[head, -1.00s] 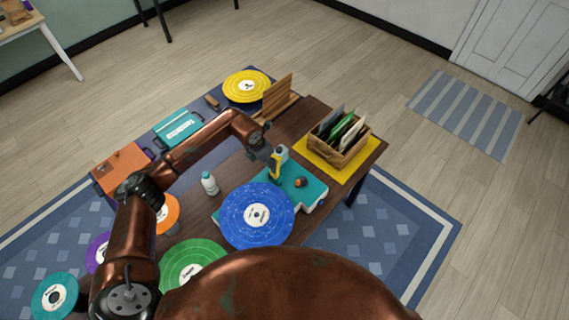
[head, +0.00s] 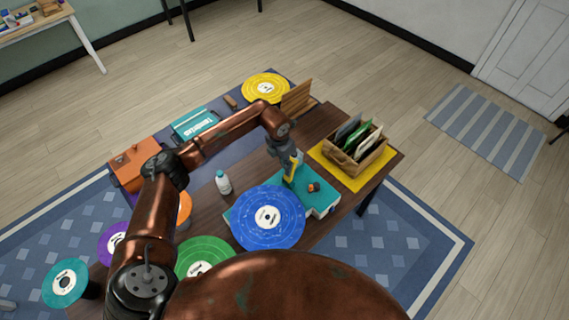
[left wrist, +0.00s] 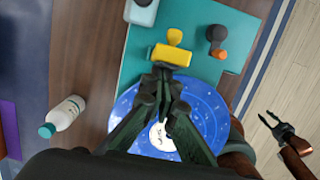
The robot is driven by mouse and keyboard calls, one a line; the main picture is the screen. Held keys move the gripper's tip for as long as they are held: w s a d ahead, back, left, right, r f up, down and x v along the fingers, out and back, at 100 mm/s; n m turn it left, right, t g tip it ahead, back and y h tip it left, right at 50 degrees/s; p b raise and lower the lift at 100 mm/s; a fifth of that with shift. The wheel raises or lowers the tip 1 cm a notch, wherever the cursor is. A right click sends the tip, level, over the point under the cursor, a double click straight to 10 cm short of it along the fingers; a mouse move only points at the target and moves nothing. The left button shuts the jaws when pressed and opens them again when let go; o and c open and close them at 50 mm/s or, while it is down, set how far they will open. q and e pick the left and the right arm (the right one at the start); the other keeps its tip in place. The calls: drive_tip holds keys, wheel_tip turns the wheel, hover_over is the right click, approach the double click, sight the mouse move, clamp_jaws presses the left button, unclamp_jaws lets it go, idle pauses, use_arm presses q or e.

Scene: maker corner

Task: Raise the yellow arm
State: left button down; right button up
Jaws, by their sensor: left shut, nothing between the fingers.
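The turquoise record player (head: 322,203) stands on the dark wooden table with a blue record (head: 268,218) on it. The yellow arm (head: 291,171) is at the far part of its deck, partly covered by my gripper in the head view; it also shows in the left wrist view (left wrist: 171,55). My left gripper (left wrist: 162,78) is shut and empty, its fingertips close to the yellow arm's near edge and over the blue record. I cannot tell whether they touch the arm. My right gripper (left wrist: 277,126) shows at the right of the left wrist view, its fingers apart, beyond the deck.
A dark knob with an orange part (left wrist: 217,40) stands on the deck beside the yellow arm. A white bottle (head: 223,182) stands left of the player. A wooden record crate (head: 356,156) sits on a yellow mat at right. A green record (head: 203,256) lies nearer me.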

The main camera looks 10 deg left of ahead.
use_arm(q)
wheel_tip(320, 180, up, 12)
drive_tip(key=s+a, duration=0.1)
drive_tip(key=shift+s+f, duration=0.2)
drive_tip(key=shift+a, duration=0.1)
